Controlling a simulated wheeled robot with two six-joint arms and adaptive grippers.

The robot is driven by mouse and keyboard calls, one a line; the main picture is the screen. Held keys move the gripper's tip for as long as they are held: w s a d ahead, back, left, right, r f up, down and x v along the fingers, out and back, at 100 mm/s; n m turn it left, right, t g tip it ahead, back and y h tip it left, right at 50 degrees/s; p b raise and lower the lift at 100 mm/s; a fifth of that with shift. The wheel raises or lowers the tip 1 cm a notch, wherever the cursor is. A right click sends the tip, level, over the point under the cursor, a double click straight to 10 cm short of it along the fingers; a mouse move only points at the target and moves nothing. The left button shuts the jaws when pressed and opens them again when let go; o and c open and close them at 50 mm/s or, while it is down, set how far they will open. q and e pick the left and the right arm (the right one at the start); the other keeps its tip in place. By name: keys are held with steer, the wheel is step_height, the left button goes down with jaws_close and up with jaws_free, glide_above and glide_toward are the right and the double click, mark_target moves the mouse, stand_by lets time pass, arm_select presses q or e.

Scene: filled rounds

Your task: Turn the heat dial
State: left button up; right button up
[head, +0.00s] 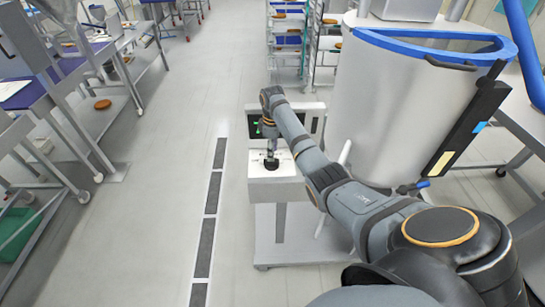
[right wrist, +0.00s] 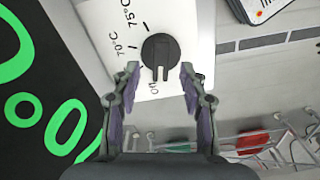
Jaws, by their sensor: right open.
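The heat dial (right wrist: 160,52) is a black round knob with a raised grip bar on a white panel (right wrist: 185,18). Its white mark points down in the right wrist view. Printed marks on the panel read 70°C and 75°C, with a partly hidden label near the bottom. My right gripper (right wrist: 158,82) is open, with one finger on each side of the dial's lower part and visible gaps to it. In the head view my right gripper (head: 271,162) points down over the white control box (head: 275,190) and hides most of the dial. My left gripper is not in view.
A dark display (head: 308,122) with green signs stands behind the box. A large pale vessel (head: 385,110) with a blue rim stands to the right. Steel tables (head: 75,75) line the left. The floor (head: 165,200) between is clear.

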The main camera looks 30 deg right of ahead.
step_height(320, 180, up, 8)
stand_by(0.5)
